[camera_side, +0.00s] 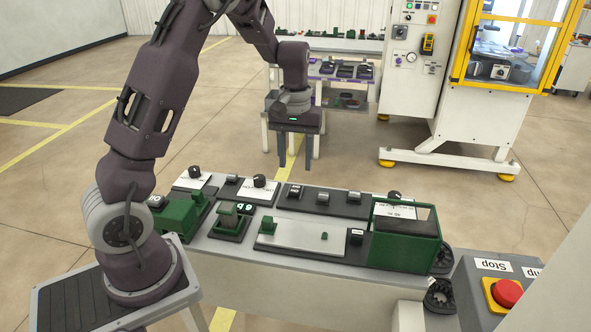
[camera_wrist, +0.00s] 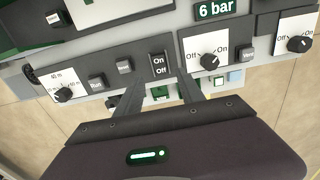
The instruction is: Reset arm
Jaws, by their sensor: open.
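My gripper (camera_side: 297,152) hangs straight down above the far edge of the workbench, fingers apart, with nothing between them. In the wrist view my gripper (camera_wrist: 172,85) shows both fingers spread below the black On/Off switch (camera_wrist: 159,64). The fingers look apart from the bench and its parts. On the bench (camera_side: 250,257) sit a green block fixture (camera_side: 178,215) at the left, a smaller green piece (camera_side: 230,215) on a dark base, a light metal plate (camera_side: 297,236) in the middle, and a green open-framed box (camera_side: 405,245) at the right.
A row of knobs and buttons runs along the far edge, with a rotary knob (camera_side: 260,181) standing up. A red stop button (camera_side: 507,292) is at the front right. A white cabinet (camera_side: 440,75) and a shelf table (camera_side: 343,85) stand behind. The air around my gripper is free.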

